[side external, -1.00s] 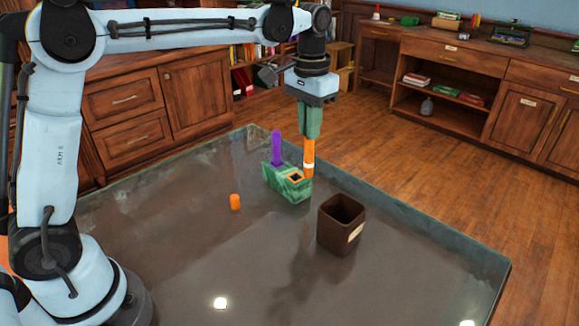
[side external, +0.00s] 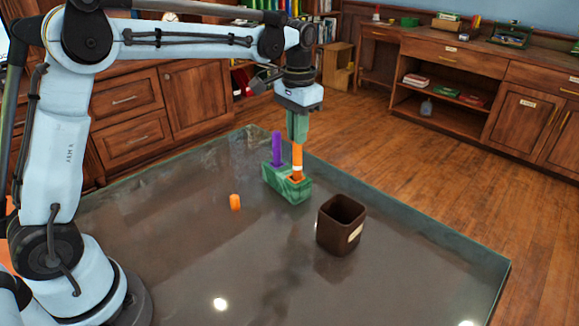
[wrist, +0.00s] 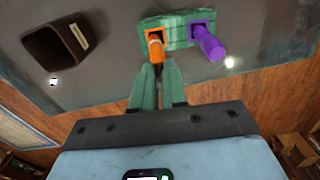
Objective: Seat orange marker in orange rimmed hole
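A green block (side external: 291,190) stands on the grey table and also shows in the wrist view (wrist: 178,42). A purple marker (side external: 276,149) stands upright in its left hole in the side view.
An orange cap-like piece (side external: 235,202) lies on the table left of the block. A dark brown square cup (side external: 341,225) with a label stands to the right and nearer. The front of the table is clear. Wooden cabinets stand behind.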

